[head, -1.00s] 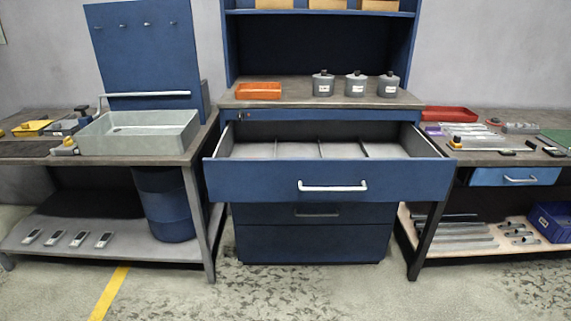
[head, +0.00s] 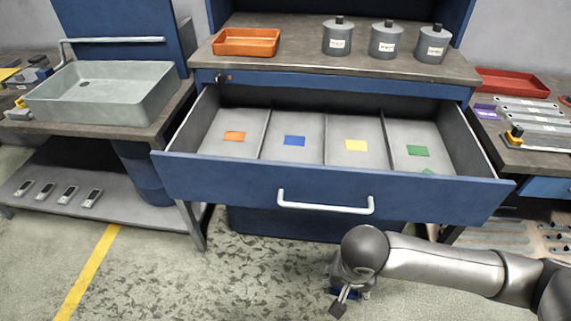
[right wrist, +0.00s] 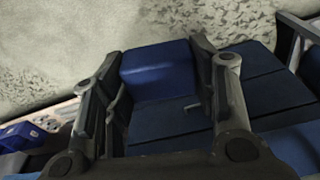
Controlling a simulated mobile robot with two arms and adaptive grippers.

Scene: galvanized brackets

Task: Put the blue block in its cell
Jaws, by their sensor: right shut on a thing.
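The blue block (right wrist: 158,70) is between the fingers of my right gripper (right wrist: 157,60) in the right wrist view. My right gripper is shut on it. In the head view the right gripper (head: 346,297) hangs in front of and below the open drawer (head: 240,190), and mostly hides the block. The drawer has cells in a row, each with a coloured patch on its floor: orange (head: 234,136), blue (head: 294,141), yellow (head: 356,146) and green (head: 417,151). The blue-patched cell is second from the left and looks empty. My left gripper is not in view.
The drawer's front wall and white handle (head: 325,205) stand between my right gripper and the cells. An orange tray (head: 246,42) and grey canisters (head: 386,41) are on the worktop above. A grey sink (head: 103,95) is at left.

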